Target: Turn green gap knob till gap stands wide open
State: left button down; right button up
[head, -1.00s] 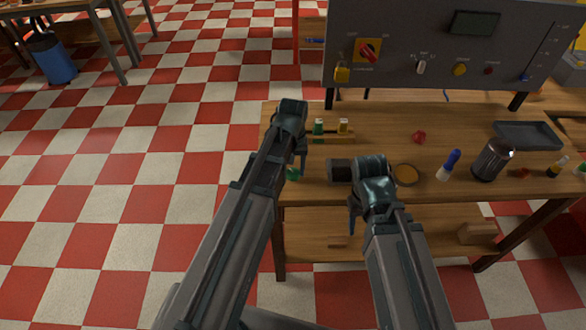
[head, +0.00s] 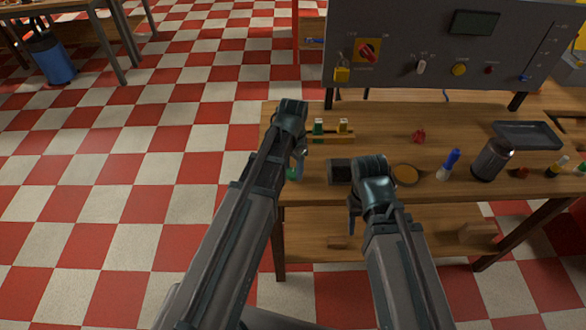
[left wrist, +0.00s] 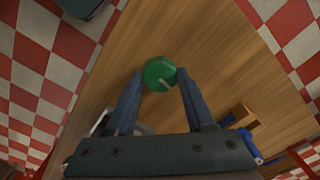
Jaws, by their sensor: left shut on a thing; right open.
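The green gap knob (left wrist: 160,73) is faceted and sits over the wooden table, with a short white pointer mark toward the lower right in the left wrist view. My left gripper (left wrist: 157,82) has its two fingers on either side of the knob and is shut on it. In the head view, my left gripper (head: 298,166) is at the table's left front corner and mostly hides the knob (head: 292,174). My right gripper (head: 354,218) is open and hangs by the front edge. I cannot make out the gap itself.
A grey control panel (head: 410,25) stands behind.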

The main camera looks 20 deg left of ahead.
aim_at(293, 172)
pick_arm(q)
jog(key=shift+m, duration=0.4)
jog(key=shift+c, duration=1.3)
grip_release()
jog(key=shift+r, duration=0.1)
notch_tip(293, 172, up, 14)
jog(key=p, duration=1.3)
jog(key=shift+p, duration=0.4)
jog(key=shift+f, duration=0.2)
